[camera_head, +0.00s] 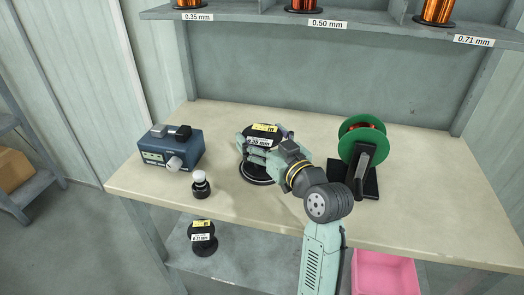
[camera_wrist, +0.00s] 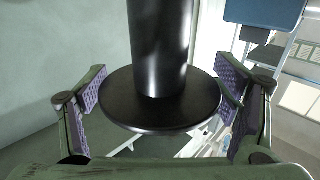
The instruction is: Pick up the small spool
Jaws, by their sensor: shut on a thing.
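A black spool (camera_head: 264,128) with a yellow label and a white mm tag is on the workbench, in the middle of the head view. My gripper (camera_head: 262,148) reaches it from the right, with fingers on both sides, shut on it. The black round bottom of the spool (camera_head: 257,175) shows below the fingers; I cannot tell whether it touches the bench. In the wrist view the spool's black barrel and round flange (camera_wrist: 160,100) lie between the two purple finger pads of my gripper (camera_wrist: 162,88). The fingers partly hide the spool in the head view.
A blue box device (camera_head: 183,152) and a small black-and-white knobbed object (camera_head: 201,187) stand left. A green spool (camera_head: 362,130) on a black stand is right. Another black spool (camera_head: 203,238) sits on the lower shelf. A pink bin (camera_head: 385,275) is below. Copper spools line the upper shelf (camera_head: 240,14).

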